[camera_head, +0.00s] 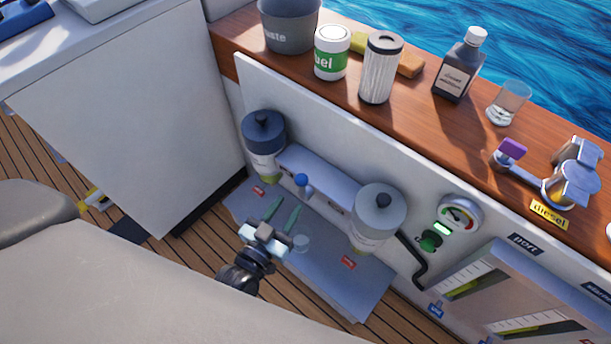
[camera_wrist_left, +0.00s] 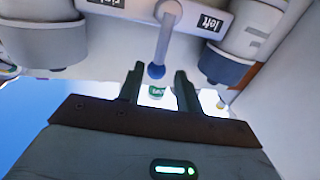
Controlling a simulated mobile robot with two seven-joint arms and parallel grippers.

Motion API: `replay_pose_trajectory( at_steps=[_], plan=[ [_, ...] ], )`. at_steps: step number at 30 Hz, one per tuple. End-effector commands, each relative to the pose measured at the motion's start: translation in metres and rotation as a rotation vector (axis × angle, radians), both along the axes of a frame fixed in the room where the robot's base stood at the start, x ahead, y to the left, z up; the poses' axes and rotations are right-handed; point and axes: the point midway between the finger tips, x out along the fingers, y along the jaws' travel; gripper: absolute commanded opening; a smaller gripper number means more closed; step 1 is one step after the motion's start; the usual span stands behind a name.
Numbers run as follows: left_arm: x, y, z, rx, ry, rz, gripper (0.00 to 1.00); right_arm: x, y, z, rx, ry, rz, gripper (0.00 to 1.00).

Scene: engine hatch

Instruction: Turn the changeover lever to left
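The changeover lever (camera_head: 304,188) has a blue knob and stands on a pale bar between two filter bowls. In the left wrist view the grey lever (camera_wrist_left: 164,40) runs from its pivot at the top to the blue knob (camera_wrist_left: 156,71). The bar (camera_wrist_left: 128,8) there carries upside-down labels, "right" on the picture's left and "left" on its right. My left gripper (camera_head: 282,214) is open and empty just in front of the lever. In the wrist view the knob appears in the gap between the fingertips (camera_wrist_left: 158,77), touching neither finger. My right gripper is not seen.
A dark-topped filter (camera_head: 264,140) and a grey-topped filter (camera_head: 376,215) flank the lever closely. A grey tray (camera_head: 340,285) lies below. A gauge (camera_head: 459,213) and a black hose (camera_head: 415,262) are to the right. Bottles and cans stand on the wooden ledge (camera_head: 430,110) above.

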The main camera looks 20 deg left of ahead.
Motion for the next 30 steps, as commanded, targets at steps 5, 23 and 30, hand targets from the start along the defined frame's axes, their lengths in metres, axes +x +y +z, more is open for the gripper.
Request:
replay_pose_trajectory(
  at_steps=[5,23,30],
  plan=[
    [0.014,-0.002,0.0,0.0,-0.002,0.0,0.35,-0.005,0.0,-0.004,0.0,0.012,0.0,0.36],
    [0.076,-0.012,-0.001,-0.001,0.002,-0.001,0.35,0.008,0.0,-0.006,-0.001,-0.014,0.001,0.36],
    [0.077,-0.012,0.0,0.0,0.002,-0.001,0.34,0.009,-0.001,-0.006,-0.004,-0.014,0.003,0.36]
  ],
)
